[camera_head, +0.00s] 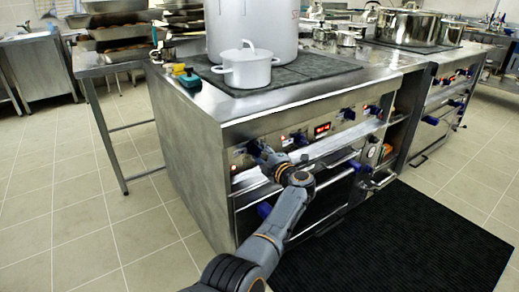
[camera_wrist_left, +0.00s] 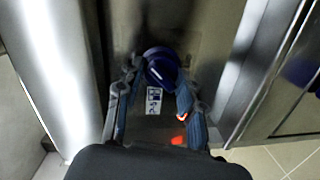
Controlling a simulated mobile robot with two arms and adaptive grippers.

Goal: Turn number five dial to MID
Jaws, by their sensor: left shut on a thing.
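A dark blue dial (camera_wrist_left: 160,62) on the steel stove front shows in the left wrist view, with a small white label (camera_wrist_left: 153,100) beside it. My left gripper (camera_wrist_left: 156,88) has one finger on each side of this dial and is shut on it. In the head view my left gripper (camera_head: 266,160) is at the left end of the control panel, and it covers much of the dial there. I cannot read the dial's number or setting. Other blue dials (camera_head: 346,113) sit further right on the panel. My right gripper is not in view.
A steel rail (camera_head: 345,143) runs along the stove front below the panel. A red lit display (camera_head: 322,129) is on the panel. A white pot (camera_head: 246,68) and a large stockpot (camera_head: 252,22) stand on the stove top. A black mat (camera_head: 420,235) lies on the floor.

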